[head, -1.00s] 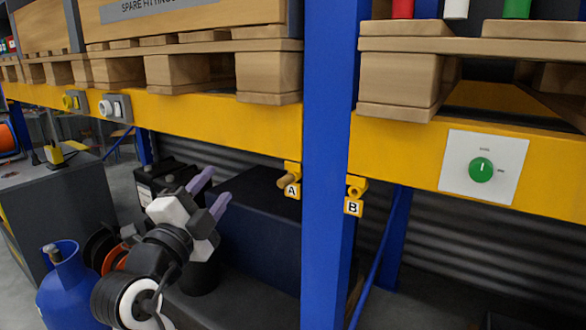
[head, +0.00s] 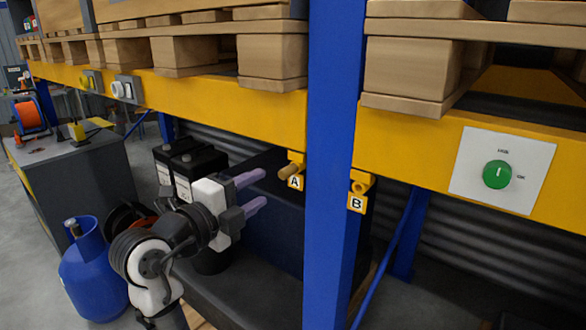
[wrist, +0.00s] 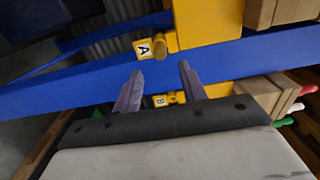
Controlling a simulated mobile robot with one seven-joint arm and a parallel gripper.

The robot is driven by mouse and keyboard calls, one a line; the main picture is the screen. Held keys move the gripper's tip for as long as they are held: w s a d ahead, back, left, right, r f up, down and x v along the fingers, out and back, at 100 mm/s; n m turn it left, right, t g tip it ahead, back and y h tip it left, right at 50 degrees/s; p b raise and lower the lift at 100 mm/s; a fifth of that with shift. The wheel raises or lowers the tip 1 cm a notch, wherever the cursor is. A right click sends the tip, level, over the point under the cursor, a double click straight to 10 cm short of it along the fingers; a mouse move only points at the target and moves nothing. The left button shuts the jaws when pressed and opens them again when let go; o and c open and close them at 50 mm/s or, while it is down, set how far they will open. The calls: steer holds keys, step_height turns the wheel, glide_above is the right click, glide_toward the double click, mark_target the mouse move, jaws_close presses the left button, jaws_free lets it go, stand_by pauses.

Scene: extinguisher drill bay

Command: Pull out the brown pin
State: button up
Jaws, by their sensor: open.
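The brown pin (head: 288,172) sits in a yellow bracket labelled A, under the yellow beam and left of the blue post. In the wrist view the pin's round end (wrist: 159,50) shows beside the A label, beyond my fingertips. My gripper (head: 257,189) is open and empty, with two purple fingers pointing at the bracket. It is a short way left of the pin and apart from it. A second yellow bracket, labelled B (head: 357,204), is on the right of the blue post; no brown pin shows in it.
The blue post (head: 332,170) stands right of the pin. The yellow beam (head: 220,108) and loaded pallets are above. Black batteries (head: 190,165) and a dark blue box are behind my gripper. A blue gas cylinder (head: 92,275) stands at lower left. A green knob (head: 496,174) is on the right.

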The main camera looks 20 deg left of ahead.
mark_target(282, 175)
steer(key=x, duration=0.7)
steer(key=shift+f+p, duration=0.1)
steer(key=shift+p, duration=0.25)
steer(key=shift+x, duration=1)
steer(key=shift+b, duration=1.05)
steer(key=shift+c, duration=0.4)
jaws_close()
steer(key=shift+s, duration=0.1)
steer(key=shift+b+v, duration=0.8)
steer(key=shift+v, duration=2.1)
